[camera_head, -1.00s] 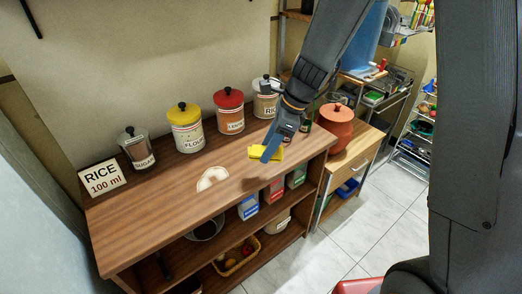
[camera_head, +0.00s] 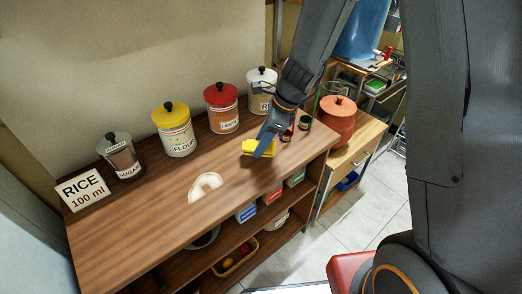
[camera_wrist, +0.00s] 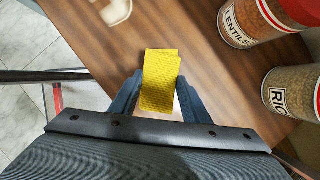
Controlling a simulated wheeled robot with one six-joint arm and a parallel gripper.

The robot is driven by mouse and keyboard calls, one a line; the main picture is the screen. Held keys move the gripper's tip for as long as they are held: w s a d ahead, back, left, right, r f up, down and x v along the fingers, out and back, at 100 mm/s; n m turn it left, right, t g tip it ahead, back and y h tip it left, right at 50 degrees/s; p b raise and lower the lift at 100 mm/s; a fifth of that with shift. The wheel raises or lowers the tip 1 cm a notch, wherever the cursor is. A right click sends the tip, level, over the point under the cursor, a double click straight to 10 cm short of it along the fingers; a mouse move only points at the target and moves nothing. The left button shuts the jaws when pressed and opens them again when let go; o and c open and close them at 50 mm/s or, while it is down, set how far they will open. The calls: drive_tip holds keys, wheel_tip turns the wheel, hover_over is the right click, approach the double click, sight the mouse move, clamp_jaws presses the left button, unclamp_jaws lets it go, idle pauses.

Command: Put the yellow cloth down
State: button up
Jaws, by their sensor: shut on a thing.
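The yellow cloth (camera_head: 259,147) is folded and sits between the fingers of my gripper (camera_head: 266,143), at the right part of the wooden counter top (camera_head: 130,232). In the wrist view the cloth (camera_wrist: 160,82) is pinched between the two dark fingertips of my gripper (camera_wrist: 160,95), over the wood. My gripper is shut on it. I cannot tell whether the cloth touches the counter or hangs just above it. One finger hides part of the cloth in the head view.
Canisters for sugar (camera_head: 120,155), flour (camera_head: 174,130), lentils (camera_head: 222,108) and rice (camera_head: 262,90) line the back. A "RICE 100 ml" sign (camera_head: 83,190) stands left. Small jars (camera_head: 305,122) and a clay pot (camera_head: 337,122) are right. The front left counter is clear.

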drive_tip(key=shift+f, duration=1.95)
drive_tip(key=shift+f, duration=0.15)
drive_tip(key=o, duration=1)
